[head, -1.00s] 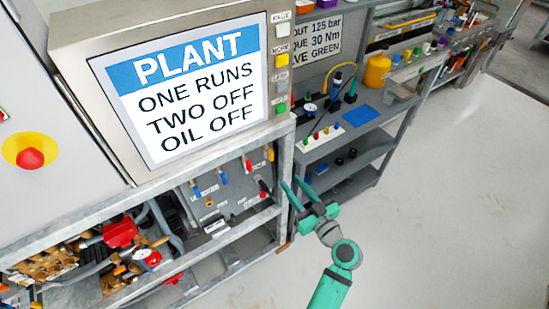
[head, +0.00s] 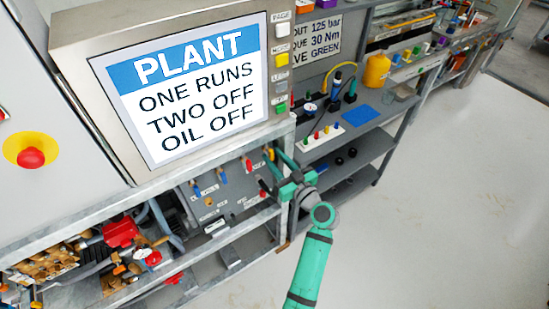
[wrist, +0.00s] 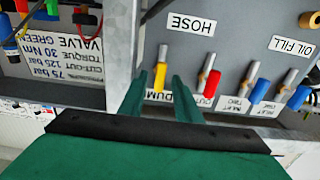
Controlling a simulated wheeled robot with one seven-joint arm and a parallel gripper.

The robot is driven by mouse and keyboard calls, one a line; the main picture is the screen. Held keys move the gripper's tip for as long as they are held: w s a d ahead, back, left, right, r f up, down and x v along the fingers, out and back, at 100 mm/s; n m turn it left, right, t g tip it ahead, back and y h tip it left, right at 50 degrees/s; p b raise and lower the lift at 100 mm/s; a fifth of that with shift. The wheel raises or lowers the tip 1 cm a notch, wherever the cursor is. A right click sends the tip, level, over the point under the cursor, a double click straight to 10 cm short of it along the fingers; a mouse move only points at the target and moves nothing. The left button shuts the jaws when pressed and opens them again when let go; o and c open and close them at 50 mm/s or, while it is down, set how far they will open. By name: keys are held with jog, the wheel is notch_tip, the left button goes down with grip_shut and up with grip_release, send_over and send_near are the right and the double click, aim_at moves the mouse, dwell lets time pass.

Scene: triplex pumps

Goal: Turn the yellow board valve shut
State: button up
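The yellow board valve handle (head: 269,154) sits at the upper right of the grey valve board, and in the wrist view it (wrist: 160,75) stands over a label partly reading "DUM". My gripper (head: 273,169) is open, its green fingers reaching to the right end of the board. In the wrist view my gripper (wrist: 158,82) has one finger on each side of the yellow handle's line. The handle shows in the gap near the fingertips. I cannot tell whether either finger touches it. Nothing is held.
A red handle (wrist: 211,84) is close beside the right finger, with blue handles (wrist: 260,90) and (wrist: 299,97) beyond it. The frame post (head: 284,210) stands close by my gripper. A shelf with a white socket strip (head: 320,137) is to the right. The floor at right is clear.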

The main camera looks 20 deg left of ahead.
jog(key=shift+w+a, duration=0.1)
jog(key=shift+a, duration=0.1)
jog(key=shift+c, duration=0.2)
grip_shut()
